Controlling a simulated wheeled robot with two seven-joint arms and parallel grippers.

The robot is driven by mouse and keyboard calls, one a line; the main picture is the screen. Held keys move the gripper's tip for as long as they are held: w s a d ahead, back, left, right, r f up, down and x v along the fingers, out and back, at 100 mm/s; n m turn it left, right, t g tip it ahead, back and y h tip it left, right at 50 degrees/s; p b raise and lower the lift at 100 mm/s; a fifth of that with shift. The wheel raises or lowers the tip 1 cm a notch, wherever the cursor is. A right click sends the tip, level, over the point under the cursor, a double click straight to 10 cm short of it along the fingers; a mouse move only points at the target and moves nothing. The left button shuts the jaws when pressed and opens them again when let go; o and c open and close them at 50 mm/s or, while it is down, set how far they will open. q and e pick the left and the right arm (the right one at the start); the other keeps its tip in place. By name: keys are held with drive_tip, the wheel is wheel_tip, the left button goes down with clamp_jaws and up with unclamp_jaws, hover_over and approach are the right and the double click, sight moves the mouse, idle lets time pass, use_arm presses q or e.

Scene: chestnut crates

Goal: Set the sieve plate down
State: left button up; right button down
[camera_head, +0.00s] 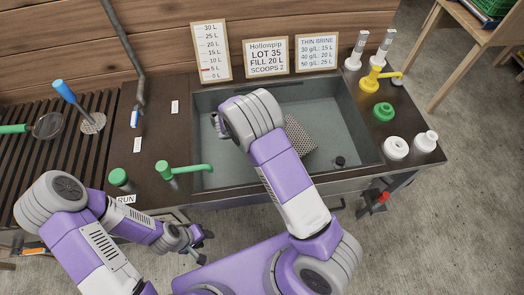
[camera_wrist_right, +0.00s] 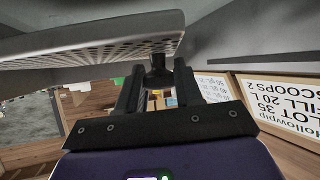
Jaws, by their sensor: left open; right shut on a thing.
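The sieve plate (camera_head: 301,138) is a grey perforated sheet, tilted inside the grey sink (camera_head: 372,125). My right arm covers part of it in the head view. In the right wrist view the plate (camera_wrist_right: 95,45) fills the upper left, with its rows of holes showing. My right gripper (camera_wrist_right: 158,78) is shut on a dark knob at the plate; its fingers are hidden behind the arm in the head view. I cannot tell whether the plate touches the sink floor. My left gripper (camera_head: 197,243) is open and empty, in front of the counter.
A small dark stopper (camera_head: 340,163) is at the sink's right front. Yellow, green and white fittings (camera_head: 383,112) line the right counter. Sign boards (camera_head: 268,57) stand behind. A blue-handled skimmer (camera_head: 92,123) lies left on the slatted board.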

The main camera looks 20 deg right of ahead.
drive_tip(key=shift+f+b, duration=0.35)
drive_tip(key=shift+b, duration=0.1)
wheel_tip(320, 180, down, 9)
drive_tip(key=b, duration=0.3)
drive_tip(key=shift+f+b, duration=0.1)
drive_tip(key=shift+b, duration=0.3)
drive_tip(key=c, duration=0.7)
unclamp_jaws()
drive_tip(key=shift+c, duration=0.2)
drive_tip(key=p+v, duration=0.4)
drive_tip(key=v, duration=0.7)
drive_tip(key=shift+s+a, duration=0.1)
drive_tip(key=shift+a, duration=0.45)
